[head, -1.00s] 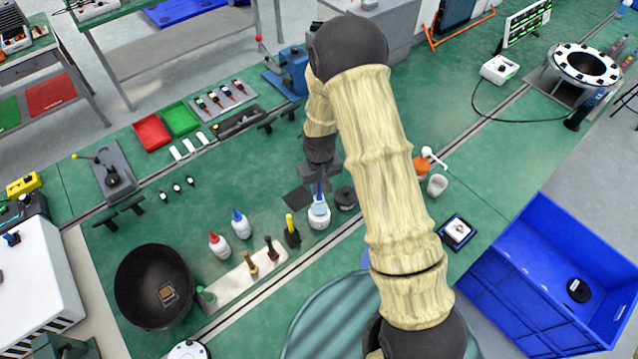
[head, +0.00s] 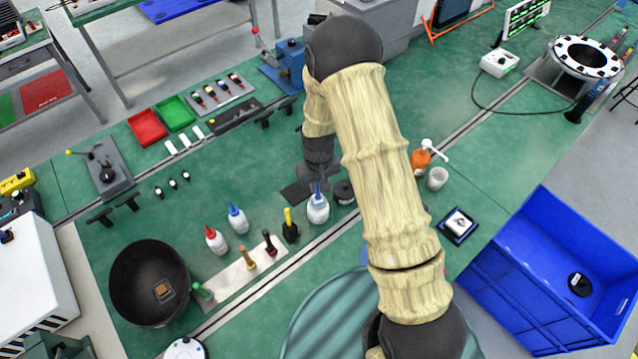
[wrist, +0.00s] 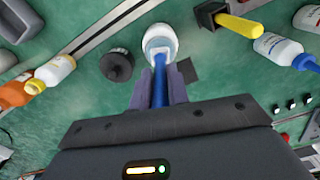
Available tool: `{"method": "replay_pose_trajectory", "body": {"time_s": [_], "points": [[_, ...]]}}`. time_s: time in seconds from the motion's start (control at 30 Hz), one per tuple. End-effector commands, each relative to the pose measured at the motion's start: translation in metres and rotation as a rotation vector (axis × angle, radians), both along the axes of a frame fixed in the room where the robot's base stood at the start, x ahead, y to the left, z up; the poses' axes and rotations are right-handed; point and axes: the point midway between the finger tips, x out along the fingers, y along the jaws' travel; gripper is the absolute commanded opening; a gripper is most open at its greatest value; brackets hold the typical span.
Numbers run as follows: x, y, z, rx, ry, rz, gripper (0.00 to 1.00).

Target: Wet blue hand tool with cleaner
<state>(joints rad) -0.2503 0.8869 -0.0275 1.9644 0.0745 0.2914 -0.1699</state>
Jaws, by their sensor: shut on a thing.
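My gripper (wrist: 160,92) is shut on the blue hand tool (wrist: 159,75), whose narrow blue shaft shows between the fingers in the wrist view. The far end of the tool meets the top of a white container (wrist: 160,38), which looks like the cleaner. In the head view, the blue tool (head: 317,187) stands nearly upright below my gripper (head: 316,178), right over the white container (head: 318,211). The tool's tip is hidden, and I cannot tell whether it is inside the container or only touching its top.
A round black item (head: 344,192) stands just right of the container, and a yellow-handled tool in a black holder (head: 290,231) stands to its left. Bottles with blue (head: 238,220) and red (head: 216,241) caps are further left. An orange pump bottle (head: 420,161) is at right.

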Motion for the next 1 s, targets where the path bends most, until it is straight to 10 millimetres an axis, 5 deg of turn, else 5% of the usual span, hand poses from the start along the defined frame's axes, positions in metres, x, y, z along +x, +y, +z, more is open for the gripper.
{"method": "replay_pose_trajectory", "body": {"time_s": [1.0], "points": [[0.0002, 0.0002, -0.0085, 0.000, 0.000, 0.000, 0.00]]}}
